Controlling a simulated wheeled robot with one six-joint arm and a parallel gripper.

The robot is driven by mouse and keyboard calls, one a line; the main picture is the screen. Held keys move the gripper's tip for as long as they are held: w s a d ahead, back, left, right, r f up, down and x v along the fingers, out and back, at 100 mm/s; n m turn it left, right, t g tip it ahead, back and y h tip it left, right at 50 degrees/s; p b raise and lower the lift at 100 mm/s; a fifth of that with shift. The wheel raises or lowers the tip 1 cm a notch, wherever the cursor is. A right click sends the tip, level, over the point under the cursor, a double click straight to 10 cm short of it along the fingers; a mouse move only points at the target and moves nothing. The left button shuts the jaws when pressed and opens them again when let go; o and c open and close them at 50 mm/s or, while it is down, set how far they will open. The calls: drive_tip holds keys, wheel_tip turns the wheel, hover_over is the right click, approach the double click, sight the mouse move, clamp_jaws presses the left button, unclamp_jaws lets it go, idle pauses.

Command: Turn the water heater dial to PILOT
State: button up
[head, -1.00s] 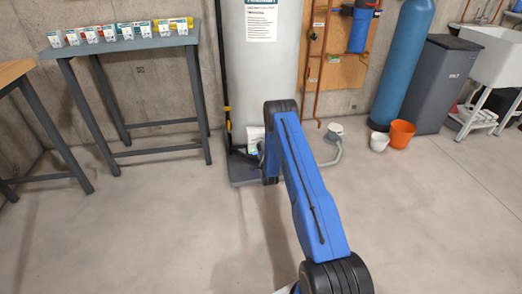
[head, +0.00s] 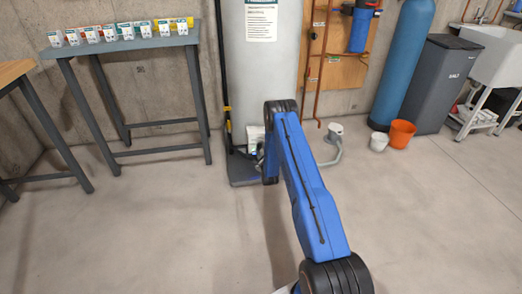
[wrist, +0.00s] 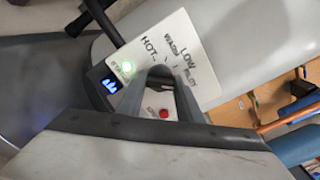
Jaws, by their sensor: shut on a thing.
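The water heater (head: 265,75) is a tall pale grey tank against the back wall in the head view. Its white control panel (wrist: 195,40) fills the upper middle of the wrist view, turned at a slant. It reads HOT, WARM, LOW and PILOT, with a green light, a red button and a blue display. My gripper (wrist: 160,78) is at the panel, with its two grey fingers shut on the dark dial (wrist: 161,71) between them. The fingers hide much of the dial, and I cannot tell which mark it points to. In the head view my arm hides the gripper.
A grey table (head: 120,44) with several small boxes stands at the left. Copper pipes (head: 313,75) and a blue tank (head: 404,65) are right of the heater. A white bucket (head: 378,142) and an orange bucket (head: 401,133) stand on the floor. The front floor is clear.

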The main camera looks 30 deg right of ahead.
drive_tip(key=shift+d+f, duration=0.1)
drive_tip(key=o, duration=1)
drive_tip(key=v, duration=1.7)
drive_tip(key=shift+s, duration=0.3)
